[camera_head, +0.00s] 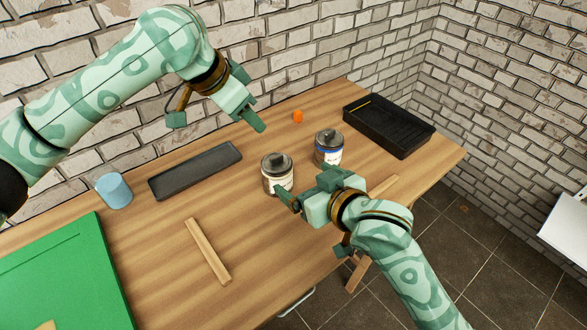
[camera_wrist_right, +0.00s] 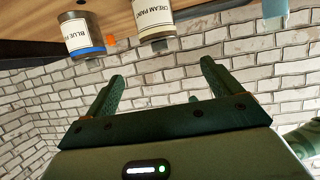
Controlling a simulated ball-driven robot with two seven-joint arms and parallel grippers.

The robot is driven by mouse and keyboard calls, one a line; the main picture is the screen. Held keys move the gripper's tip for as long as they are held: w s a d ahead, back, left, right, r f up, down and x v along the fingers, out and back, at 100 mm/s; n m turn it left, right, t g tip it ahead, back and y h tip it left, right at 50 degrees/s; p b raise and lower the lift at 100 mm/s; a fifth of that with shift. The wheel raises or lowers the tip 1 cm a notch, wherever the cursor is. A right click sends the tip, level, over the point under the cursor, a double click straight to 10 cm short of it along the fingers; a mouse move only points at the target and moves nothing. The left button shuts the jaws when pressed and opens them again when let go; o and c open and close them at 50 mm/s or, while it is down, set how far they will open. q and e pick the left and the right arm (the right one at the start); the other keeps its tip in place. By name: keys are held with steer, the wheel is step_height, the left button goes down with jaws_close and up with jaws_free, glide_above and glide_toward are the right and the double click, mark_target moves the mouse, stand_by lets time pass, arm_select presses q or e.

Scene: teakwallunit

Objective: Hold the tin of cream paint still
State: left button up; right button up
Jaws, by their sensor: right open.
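The tin of cream paint (camera_head: 277,176) stands upright on the wooden table, grey-lidded with a pale label. In the right wrist view its label reads "CREAM PAINT" (camera_wrist_right: 153,18), and the tin is beyond the fingertips, roughly in line with the gap between them. My right gripper (camera_head: 306,184) is open and empty, close to the tin on its near right side; I see no contact. My left gripper (camera_head: 250,98) is above the back of the table, away from the tin, with its jaws apart and nothing between them.
A blue-labelled tin (camera_head: 328,148) stands right of the cream tin. An orange object (camera_head: 298,116) and a black tray (camera_head: 402,138) are behind. A dark tray (camera_head: 190,172), blue cup (camera_head: 114,190), wooden strip (camera_head: 207,251) and green board (camera_head: 65,285) are left.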

mark_target(273, 154)
steer(key=x, duration=1.5)
steer(key=shift+w+a, duration=0.1)
steer(key=shift+w, duration=0.1)
steer(key=c, duration=1.3)
steer(key=o, duration=1)
steer(key=shift+c, duration=0.2)
steer(key=shift+r+p, duration=0.8)
steer(key=shift+p, duration=0.15)
